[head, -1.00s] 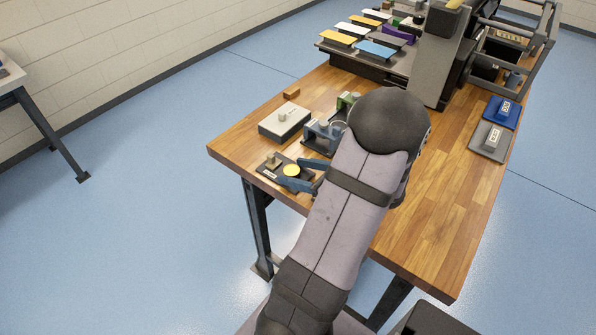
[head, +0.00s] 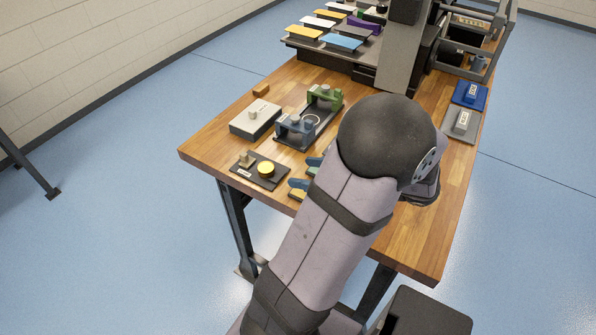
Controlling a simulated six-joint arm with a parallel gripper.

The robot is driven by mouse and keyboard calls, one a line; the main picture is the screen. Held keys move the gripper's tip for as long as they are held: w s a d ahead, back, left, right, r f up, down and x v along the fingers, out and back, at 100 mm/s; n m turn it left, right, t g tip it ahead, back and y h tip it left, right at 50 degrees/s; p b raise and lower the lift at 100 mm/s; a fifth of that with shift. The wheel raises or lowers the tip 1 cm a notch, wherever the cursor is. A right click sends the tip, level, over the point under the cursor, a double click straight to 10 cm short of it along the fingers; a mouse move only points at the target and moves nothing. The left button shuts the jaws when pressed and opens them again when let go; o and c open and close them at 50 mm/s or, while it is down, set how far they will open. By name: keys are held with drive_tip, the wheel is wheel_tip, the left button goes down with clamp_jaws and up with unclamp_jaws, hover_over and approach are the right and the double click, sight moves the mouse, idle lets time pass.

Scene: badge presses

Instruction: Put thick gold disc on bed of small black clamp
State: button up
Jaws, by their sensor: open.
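The small black clamp (head: 274,180) is a low dark plate with a beige post and a pale label, near the table's front left corner. The thick gold disc (head: 266,170) lies flat on its right part, to the right of the post. My gripper (head: 306,174) is to the right of the disc, with two blue fingers apart and nothing seen between them. The fingers are clear of the disc. My arm hides the rest of the gripper.
A yellow piece (head: 298,195) shows partly below the lower finger. Behind the clamp stand a grey box (head: 249,125) with a knob and a dark base with a blue press (head: 293,129) and a green press (head: 322,97). Bare wood lies left of the grey box.

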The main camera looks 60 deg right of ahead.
sight(275, 188)
drive_tip(key=shift+s+r, duration=0.1)
drive_tip(key=shift+s, duration=0.15)
drive_tip(key=shift+w, duration=0.1)
drive_tip(key=w+a+f+n+g+y, duration=0.35)
drive_tip(key=a+n, duration=0.25)
drive_tip(key=a, duration=0.2)
drive_tip(key=w+a+f+n+g+y, duration=0.2)
drive_tip(key=w+a+n+g+y, duration=0.25)
drive_tip(key=a, duration=0.45)
drive_tip(key=a+f+n+g+h, duration=0.1)
drive_tip(key=a+n+h, duration=0.3)
drive_tip(key=a+n, duration=0.4)
drive_tip(key=a+f+n+g+h, duration=0.2)
drive_tip(key=a+n, duration=0.6)
drive_tip(key=n, duration=0.9)
drive_tip(key=g+h, duration=0.2)
drive_tip(key=shift+w+f+n+g, duration=0.15)
drive_tip(key=shift+f+n+g, duration=0.05)
drive_tip(key=shift+n+g, duration=0.15)
drive_tip(key=shift+r, duration=0.1)
